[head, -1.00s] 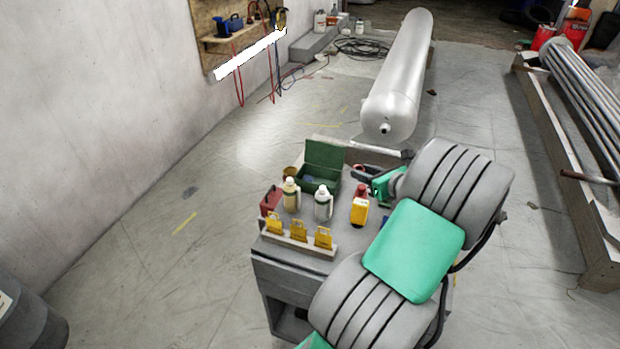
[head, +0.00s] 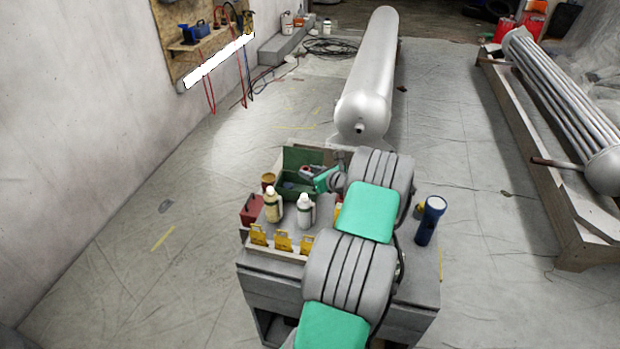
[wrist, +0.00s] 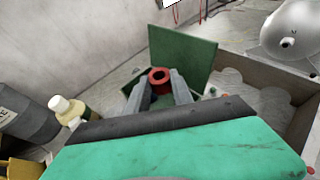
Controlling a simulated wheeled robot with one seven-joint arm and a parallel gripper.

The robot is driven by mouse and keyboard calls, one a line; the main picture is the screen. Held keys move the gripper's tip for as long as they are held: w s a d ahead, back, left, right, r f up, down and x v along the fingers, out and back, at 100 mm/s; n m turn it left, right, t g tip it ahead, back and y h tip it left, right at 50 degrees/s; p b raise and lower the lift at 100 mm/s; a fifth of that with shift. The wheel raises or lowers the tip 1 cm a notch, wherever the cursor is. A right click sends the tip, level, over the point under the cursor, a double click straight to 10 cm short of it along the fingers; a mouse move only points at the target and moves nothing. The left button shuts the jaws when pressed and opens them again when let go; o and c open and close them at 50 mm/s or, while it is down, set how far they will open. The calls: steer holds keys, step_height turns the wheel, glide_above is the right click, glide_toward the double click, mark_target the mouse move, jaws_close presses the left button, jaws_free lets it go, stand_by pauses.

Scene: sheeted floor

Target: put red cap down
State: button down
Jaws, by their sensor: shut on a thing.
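A red ring-shaped cap (wrist: 160,86) is held between the two grey fingers of my gripper (wrist: 161,92) in the wrist view. Behind and below it is an open green box (wrist: 184,58) with its lid raised. In the head view, my gripper (head: 309,173) is over or just at the green box (head: 302,158) on the workbench top. I cannot tell whether the cap touches anything there. My arm hides part of the bench.
A cream bottle (head: 272,206), a white bottle (head: 305,212), a red container (head: 251,210), a brown can (head: 268,181) and yellow tags (head: 283,242) crowd the bench's left side. A blue torch (head: 430,220) stands at the right. A large grey tank (head: 367,80) lies behind.

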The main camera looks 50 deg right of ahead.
step_height(320, 180, down, 3)
steer(key=shift+r, duration=0.15)
steer(key=shift+f+b, duration=0.4)
steer(key=shift+f, duration=0.25)
steer(key=c, duration=1.1)
jaws_free()
steer(key=shift+s, duration=0.1)
